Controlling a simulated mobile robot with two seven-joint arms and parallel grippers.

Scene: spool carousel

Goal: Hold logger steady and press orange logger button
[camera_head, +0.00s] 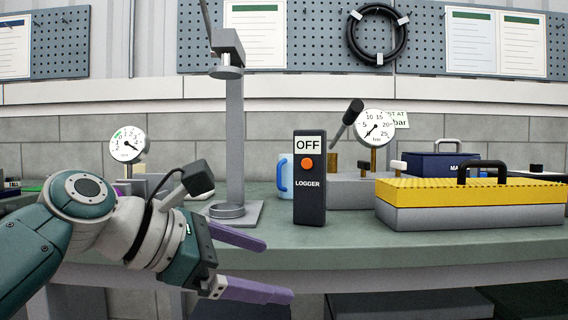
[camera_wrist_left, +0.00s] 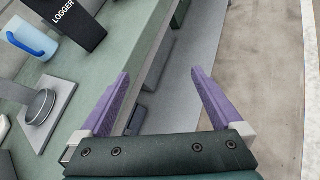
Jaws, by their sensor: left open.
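The logger (camera_head: 310,200) is a dark upright box standing on the bench near its front edge. Its display reads OFF, and a round orange button (camera_head: 307,163) sits below the display, above the word LOGGER. In the left wrist view the lower part of the logger (camera_wrist_left: 76,19) shows at the top left; its button is out of that frame. My left gripper (camera_head: 280,270) has purple fingers and is open and empty, in front of the bench edge, lower and to the left of the logger. It also shows in the left wrist view (camera_wrist_left: 160,78). My right gripper is not in view.
A blue mug (camera_head: 284,178) stands just left of the logger. A yellow-topped case (camera_head: 470,205) is on the right. A gauge block (camera_head: 350,192) stands behind the logger. The bench front (camera_head: 345,250) is clear.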

